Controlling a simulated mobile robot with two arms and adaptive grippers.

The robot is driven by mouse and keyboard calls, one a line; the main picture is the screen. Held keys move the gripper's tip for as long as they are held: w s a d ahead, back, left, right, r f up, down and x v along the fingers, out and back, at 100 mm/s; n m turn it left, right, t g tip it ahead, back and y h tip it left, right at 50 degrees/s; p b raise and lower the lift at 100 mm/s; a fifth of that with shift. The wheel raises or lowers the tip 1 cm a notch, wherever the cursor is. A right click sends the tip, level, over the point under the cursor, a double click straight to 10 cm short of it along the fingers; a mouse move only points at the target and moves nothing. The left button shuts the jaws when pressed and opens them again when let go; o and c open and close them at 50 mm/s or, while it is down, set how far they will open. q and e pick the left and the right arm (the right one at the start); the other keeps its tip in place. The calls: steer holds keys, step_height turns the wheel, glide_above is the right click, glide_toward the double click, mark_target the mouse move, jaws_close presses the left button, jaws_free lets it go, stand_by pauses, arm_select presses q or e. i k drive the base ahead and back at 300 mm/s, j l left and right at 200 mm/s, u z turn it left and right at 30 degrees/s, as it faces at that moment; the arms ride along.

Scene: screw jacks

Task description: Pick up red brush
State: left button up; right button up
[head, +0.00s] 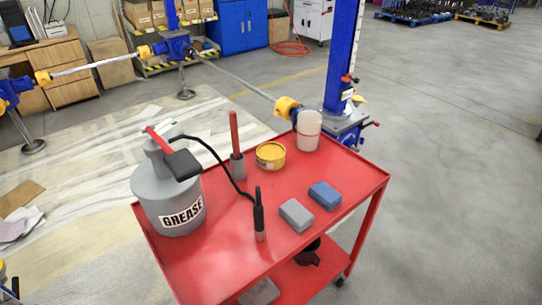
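The red brush (234,132) stands upright on the red cart's top (205,268), between the grease can and a yellow tin. Its long red handle points up, and its lower part is a grey cylinder. I cannot tell whether this is the brush head or a holder around it. A black hose passes close in front of its base. Neither gripper can be made out in the head view, and nothing is touching the brush.
A grey grease can (150,190) stands left of the brush, its hose running to a black nozzle (259,218). A yellow tin (270,156), a whitish container (308,130), a grey block (296,215) and a blue block (325,195) share the cart. A blue column (342,55) rises behind.

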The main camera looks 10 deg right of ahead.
mark_target(233, 121)
steer(key=l+u, duration=1.3)
steer(key=u, duration=0.2)
